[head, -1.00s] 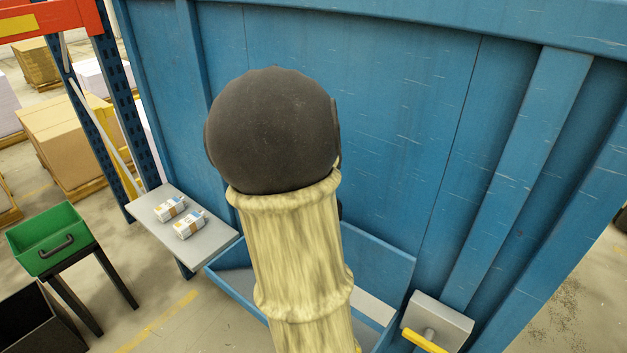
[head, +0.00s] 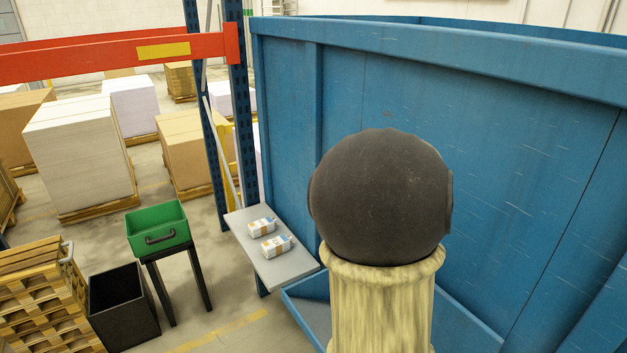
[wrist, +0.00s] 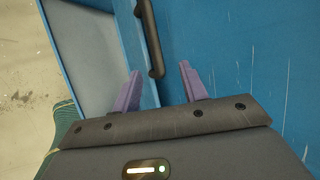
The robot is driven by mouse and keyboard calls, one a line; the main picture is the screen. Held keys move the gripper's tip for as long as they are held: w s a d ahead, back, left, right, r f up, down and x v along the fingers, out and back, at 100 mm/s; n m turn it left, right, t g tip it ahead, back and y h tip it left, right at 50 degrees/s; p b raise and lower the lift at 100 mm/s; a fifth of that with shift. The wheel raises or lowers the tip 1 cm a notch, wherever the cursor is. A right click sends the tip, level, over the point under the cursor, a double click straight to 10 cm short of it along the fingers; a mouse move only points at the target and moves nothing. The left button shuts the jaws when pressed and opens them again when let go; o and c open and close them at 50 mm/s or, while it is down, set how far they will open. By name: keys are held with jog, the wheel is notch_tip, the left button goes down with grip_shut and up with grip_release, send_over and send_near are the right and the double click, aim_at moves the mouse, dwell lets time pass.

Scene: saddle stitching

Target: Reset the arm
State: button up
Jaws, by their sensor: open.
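My arm, with a dark round joint and a pale yellow sleeve, stands in front of the blue machine wall (head: 490,170) in the head view. It hides part of the wall and of the blue trough (head: 305,305) below. My gripper (wrist: 159,88) shows in the wrist view with two purple fingers apart and nothing between them. A dark bar handle (wrist: 149,38) on the blue surface lies just beyond the fingers. I cannot tell if a finger touches it. The gripper is hidden in the head view.
A grey shelf (head: 284,267) with two small banded packs (head: 270,237) juts out left of the trough. A green bin (head: 157,229) on a black stand, a black open box (head: 122,308) and stacked pallets (head: 45,300) stand further left. A red rack beam (head: 110,55) crosses the upper left.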

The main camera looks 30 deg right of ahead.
jog(key=w+a+f+n+y+b, duration=0.35)
jog(key=a+f+n+b, duration=0.55)
jog(key=a+f+n, duration=0.8)
jog(key=s+a+f+n+g+y+b, duration=0.1)
jog(key=s+a+f+n+b, duration=0.3)
jog(key=a+n, duration=0.4)
jog(key=s+a+f+n+g+y+b, duration=0.1)
jog(key=s+a+f+n+b, duration=0.2)
jog(key=a+f+n, duration=0.4)
jog(key=shift+s+a+n+g+b, duration=0.35)
jog(key=shift+a+n+b, duration=0.35)
jog(key=shift+a+n, duration=0.3)
jog(key=shift+y, duration=0.25)
